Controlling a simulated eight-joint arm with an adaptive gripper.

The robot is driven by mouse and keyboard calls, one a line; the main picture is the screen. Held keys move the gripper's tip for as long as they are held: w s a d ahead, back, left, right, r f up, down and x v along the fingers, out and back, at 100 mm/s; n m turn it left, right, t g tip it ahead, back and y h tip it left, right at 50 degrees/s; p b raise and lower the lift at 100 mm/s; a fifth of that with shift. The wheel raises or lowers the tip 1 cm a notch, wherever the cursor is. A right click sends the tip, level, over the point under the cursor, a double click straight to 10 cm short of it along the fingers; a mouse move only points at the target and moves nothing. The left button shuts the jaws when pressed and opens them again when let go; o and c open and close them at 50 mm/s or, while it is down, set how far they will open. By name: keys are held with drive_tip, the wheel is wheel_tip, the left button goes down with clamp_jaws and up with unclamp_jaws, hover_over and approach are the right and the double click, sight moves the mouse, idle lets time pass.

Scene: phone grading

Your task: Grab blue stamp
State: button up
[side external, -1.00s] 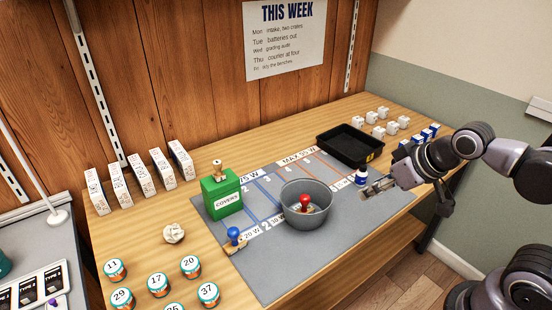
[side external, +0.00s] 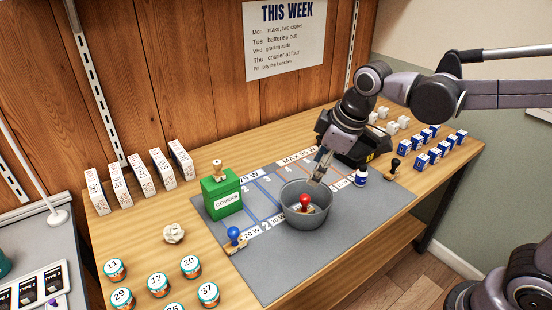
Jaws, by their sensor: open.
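The blue stamp (side external: 234,237) has a round blue knob on a wooden base. It lies at the left front edge of the grey mat (side external: 277,275), partly over the edge. A stamp with a red knob (side external: 305,200) is inside the bucket.
A green box (side external: 222,197) with a stamp on top stands behind the blue stamp.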

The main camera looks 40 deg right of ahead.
drive_tip(key=w+a+f+n+g, duration=0.2)
drive_tip(key=w+a+f+n, duration=0.2)
drive_tip(key=w+a+n, duration=0.45)
drive_tip(key=n+g, duration=0.2)
drive_tip(key=n, duration=0.1)
approach(234, 240)
drive_tip(key=shift+w+a+f+h, duration=0.15)
drive_tip(key=shift+w+a+h, duration=0.05)
drive_tip(key=shift+w, duration=0.2)
drive_tip(key=shift+w+a+f+h, duration=0.15)
drive_tip(key=shift+w+a+h, duration=0.05)
drive_tip(key=shift+w, duration=0.25)
drive_tip(key=shift+a+f, duration=0.1)
drive_tip(key=shift+f, duration=0.3)
wheel_tip(234, 240, down, 5)
drive_tip(key=shift+r, duration=0.1)
drive_tip(key=shift+s+d+f, duration=0.15)
drive_tip(key=shift+d+f, duration=0.05)
drive_tip(key=shift+f, duration=1.15)
drive_tip(key=shift+s+d+f, duration=0.1)
drive_tip(key=shift+d+f, duration=0.1)
drive_tip(key=shift+f, duration=1.2)
clamp_jaws()
